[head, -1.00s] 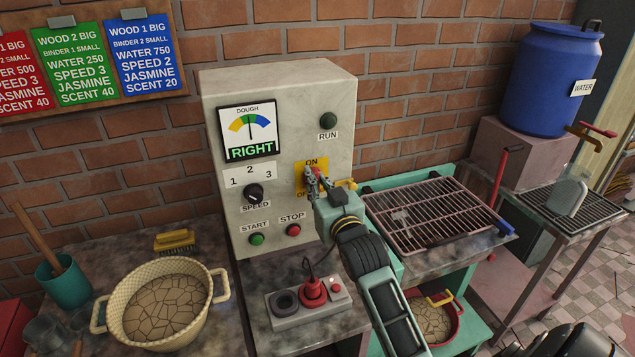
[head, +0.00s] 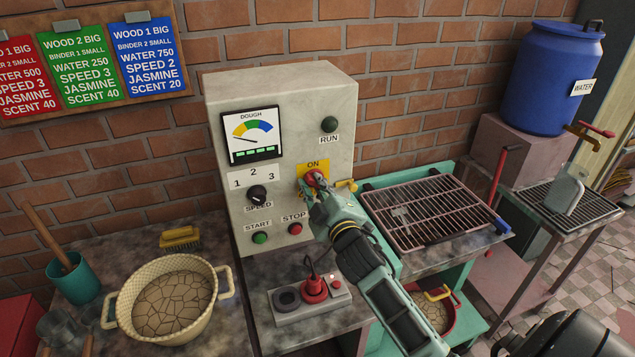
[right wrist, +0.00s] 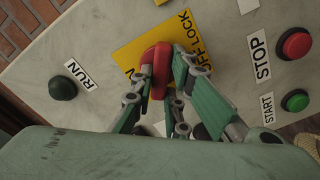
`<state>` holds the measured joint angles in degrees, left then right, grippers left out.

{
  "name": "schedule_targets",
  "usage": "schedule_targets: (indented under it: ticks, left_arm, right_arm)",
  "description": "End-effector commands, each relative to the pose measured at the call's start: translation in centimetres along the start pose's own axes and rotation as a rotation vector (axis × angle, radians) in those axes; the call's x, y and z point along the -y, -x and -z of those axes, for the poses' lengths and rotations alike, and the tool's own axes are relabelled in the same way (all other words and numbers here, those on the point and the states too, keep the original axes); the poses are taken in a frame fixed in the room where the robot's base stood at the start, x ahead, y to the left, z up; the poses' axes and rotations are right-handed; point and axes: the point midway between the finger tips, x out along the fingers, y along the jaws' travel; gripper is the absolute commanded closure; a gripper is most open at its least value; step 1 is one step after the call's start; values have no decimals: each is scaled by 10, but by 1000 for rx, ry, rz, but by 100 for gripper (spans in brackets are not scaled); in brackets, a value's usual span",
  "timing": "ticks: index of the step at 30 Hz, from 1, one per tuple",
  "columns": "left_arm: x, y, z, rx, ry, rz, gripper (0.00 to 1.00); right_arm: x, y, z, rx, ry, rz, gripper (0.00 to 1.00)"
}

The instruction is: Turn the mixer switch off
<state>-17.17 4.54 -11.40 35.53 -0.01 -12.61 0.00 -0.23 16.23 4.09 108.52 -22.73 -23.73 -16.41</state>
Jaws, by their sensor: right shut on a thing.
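The mixer switch is a red knob (head: 316,178) on a yellow plate (head: 313,165) marked ON at the top, on the front of the grey control box (head: 285,85). My right gripper (head: 315,186) is at the switch with its fingers closed around the knob. In the right wrist view the fingers (right wrist: 160,86) pinch the red knob (right wrist: 157,66) from both sides, and OFF LOCK shows on the yellow plate (right wrist: 135,48). The dough gauge (head: 250,135) has its needle at the left and its display shows only green dashes.
The box also carries a RUN lamp (head: 329,124), a speed dial (head: 257,195), a green START button (head: 260,237) and a red STOP button (head: 295,228). A dough pot (head: 172,300) stands at the left. A grill rack (head: 425,215) lies close at the right.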

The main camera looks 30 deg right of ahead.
Motion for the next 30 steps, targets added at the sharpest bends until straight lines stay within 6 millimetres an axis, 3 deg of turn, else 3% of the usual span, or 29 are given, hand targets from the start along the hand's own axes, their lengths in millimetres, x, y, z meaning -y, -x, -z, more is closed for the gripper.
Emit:
schedule_targets:
  ticks: [15,30]
  left_arm:
    - [0,14,1,1,-1,0,100]
    - [0,17,1,1,-2,0,100]
  right_arm:
    - [3,0,-1,1,452,3,100]
    - [5,0,-2,0,640,2,100]
